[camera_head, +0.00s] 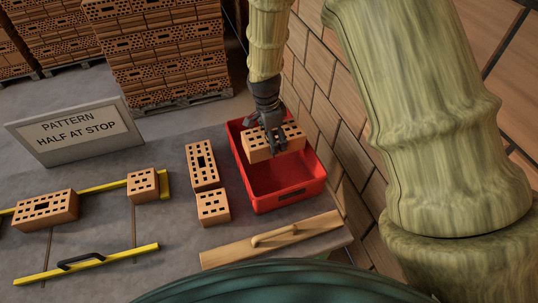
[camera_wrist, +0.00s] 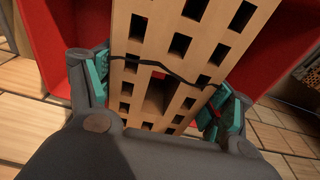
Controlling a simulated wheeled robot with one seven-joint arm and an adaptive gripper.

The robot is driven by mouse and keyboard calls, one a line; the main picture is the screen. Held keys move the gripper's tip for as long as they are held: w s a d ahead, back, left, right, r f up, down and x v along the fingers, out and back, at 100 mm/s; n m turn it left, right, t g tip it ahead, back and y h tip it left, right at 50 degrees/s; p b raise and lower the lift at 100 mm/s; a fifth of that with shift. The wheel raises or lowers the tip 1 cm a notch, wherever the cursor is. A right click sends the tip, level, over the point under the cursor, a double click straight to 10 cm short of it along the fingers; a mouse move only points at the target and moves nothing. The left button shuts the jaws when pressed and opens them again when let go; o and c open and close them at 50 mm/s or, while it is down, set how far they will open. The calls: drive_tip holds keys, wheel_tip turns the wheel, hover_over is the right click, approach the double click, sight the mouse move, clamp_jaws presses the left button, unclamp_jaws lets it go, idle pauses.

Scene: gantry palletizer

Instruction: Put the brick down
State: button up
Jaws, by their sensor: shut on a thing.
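My gripper (camera_head: 270,125) is shut on a tan brick (camera_head: 257,147) with dark square holes. In the head view the brick is held at the upper part of the red crate (camera_head: 303,187), over its opening. In the wrist view the brick (camera_wrist: 160,45) fills the space between the teal finger pads, with red crate walls (camera_wrist: 47,50) on both sides. A thin dark line runs across the brick's face there. The brick's underside is hidden, so I cannot tell whether it touches the crate.
A whole brick (camera_head: 202,163) and a half brick (camera_head: 213,206) lie left of the crate. Another brick (camera_head: 46,208) and half brick (camera_head: 142,185) sit by a yellow frame (camera_head: 105,258). A wooden float (camera_head: 270,240) lies in front. A sign (camera_head: 75,130) stands behind; a wall is at right.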

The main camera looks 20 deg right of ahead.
drive_tip(key=shift+w+a+f, duration=0.1)
drive_tip(key=shift+w+f, duration=0.05)
drive_tip(key=shift+f, duration=0.35)
wheel_tip(320, 180, down, 4)
drive_tip(key=shift+r+p, duration=0.15)
drive_tip(key=shift+p, duration=0.65)
drive_tip(key=shift+f+p, duration=0.8)
drive_tip(key=shift+f, duration=1.8)
drive_tip(key=shift+f, duration=0.1)
drive_tip(key=o, duration=1.8)
drive_tip(key=shift+a+r+b, duration=0.2)
drive_tip(key=shift+r+b, duration=0.45)
drive_tip(key=shift+r, duration=1.35)
drive_tip(key=shift+a+r+b, duration=0.25)
drive_tip(key=shift+r+b, duration=0.45)
drive_tip(key=shift+r, duration=1.35)
drive_tip(key=shift+a+r+b, duration=0.2)
drive_tip(key=shift+r+b, duration=0.45)
drive_tip(key=shift+r, duration=1.35)
